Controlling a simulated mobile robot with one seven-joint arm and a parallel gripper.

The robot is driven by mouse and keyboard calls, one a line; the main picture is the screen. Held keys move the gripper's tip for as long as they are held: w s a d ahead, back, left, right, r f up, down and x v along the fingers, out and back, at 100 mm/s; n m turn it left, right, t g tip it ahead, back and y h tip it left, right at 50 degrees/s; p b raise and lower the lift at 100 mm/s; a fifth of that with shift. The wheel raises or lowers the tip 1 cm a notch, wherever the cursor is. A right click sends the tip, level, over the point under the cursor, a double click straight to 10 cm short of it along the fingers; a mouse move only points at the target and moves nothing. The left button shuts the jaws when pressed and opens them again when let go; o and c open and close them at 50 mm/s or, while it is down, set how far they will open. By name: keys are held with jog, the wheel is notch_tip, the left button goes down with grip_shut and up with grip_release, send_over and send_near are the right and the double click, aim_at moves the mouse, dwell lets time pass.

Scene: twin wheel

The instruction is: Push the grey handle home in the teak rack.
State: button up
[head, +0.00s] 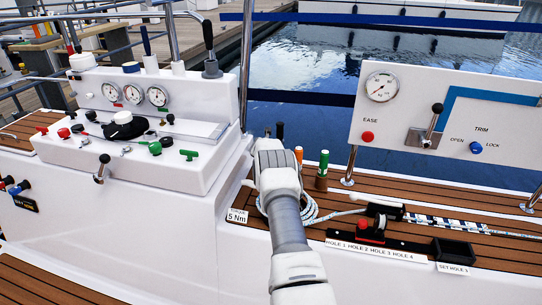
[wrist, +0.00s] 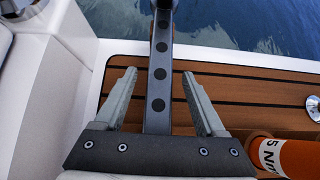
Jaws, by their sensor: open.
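In the wrist view my gripper (wrist: 158,78) is open, its two grey fingers spread on either side of a dark grey bar (wrist: 159,60) with a row of round dark spots. I cannot tell whether this bar is the grey handle or whether it touches the fingers. In the head view my gripper (head: 268,147) hides most of the rack area, and a dark upright tip (head: 280,130) shows just behind it. An orange handle (head: 298,155) and a green handle (head: 323,161) stand to its right, the green one above a brown wooden piece (head: 321,183).
The orange handle with its white label also shows in the wrist view (wrist: 288,155). The white console (head: 150,170) is close on the left. A coiled rope (head: 312,210) lies on the teak deck (head: 450,215). A white gauge panel (head: 450,120) stands at right, with water behind.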

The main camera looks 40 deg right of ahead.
jog(key=shift+a+r, duration=0.35)
jog(key=shift+r, duration=0.15)
jog(key=p+v, duration=0.2)
jog(key=v, duration=1.4)
jog(key=shift+s+r, duration=0.15)
jog(key=shift+s, duration=0.1)
